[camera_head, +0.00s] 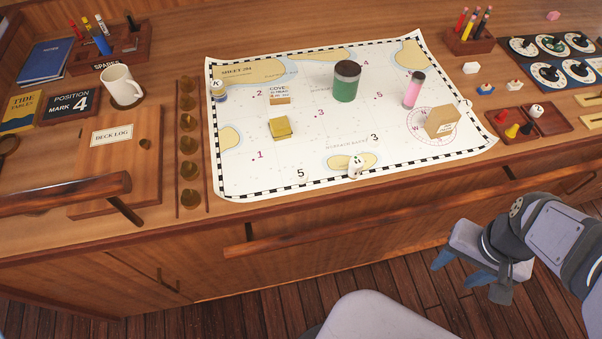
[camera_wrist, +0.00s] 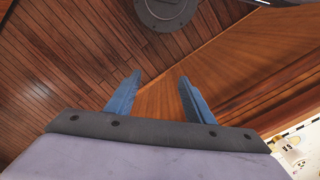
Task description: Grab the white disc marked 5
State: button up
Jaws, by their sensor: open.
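The white disc marked 5 (camera_head: 300,174) lies near the front edge of the chart, left of centre, in the head view. Its white rim barely stands out from the pale chart. A similar white disc marked 3 (camera_head: 375,138) lies farther back to its right. My gripper (camera_head: 460,267) is open and empty, in front of the desk at lower right, well apart from both discs. In the wrist view its two blue fingers (camera_wrist: 159,78) are spread, with only wood behind them.
The chart (camera_head: 240,165) also holds a small white piece (camera_head: 355,166) right of the 5, a yellow block (camera_head: 280,127), a green jar (camera_head: 346,84), a pink vial (camera_head: 413,90) and a tan block (camera_head: 442,121). A wooden rail (camera_head: 350,225) runs along the desk front.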

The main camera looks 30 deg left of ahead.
notch_tip(320, 180, up, 6)
jog(key=w+a+n+t+h+b, duration=0.3)
jog(key=a+n+t+h, duration=0.55)
jog(key=a+n, duration=1.4)
jog(key=n+t+y, duration=0.8)
jog(key=n+y, duration=0.1)
jog(key=n, duration=0.4)
send_near(297, 180)
notch_tip(297, 180, up, 6)
jog(key=w, duration=0.2)
jog(key=shift+n+h, duration=0.25)
jog(key=shift+n, duration=0.1)
notch_tip(297, 180, down, 4)
jog(key=shift+s+d+f, duration=0.1)
jog(key=shift+s+d, duration=0.1)
jog(key=shift+f, duration=0.55)
jog(key=shift+w+f, duration=0.1)
jog(key=shift+w, duration=0.7)
jog(key=shift+w+a+f+p, duration=0.1)
jog(key=shift+w+f+p, duration=0.25)
jog(key=shift+w, duration=0.6)
jog(key=shift+w+a+f+p, duration=0.15)
jog(key=shift+w+p, duration=0.35)
jog(key=shift+w, duration=0.4)
jog(key=shift+w+a+f+p, duration=0.1)
jog(key=shift+w+f+p, duration=0.25)
jog(key=shift+w, duration=0.6)
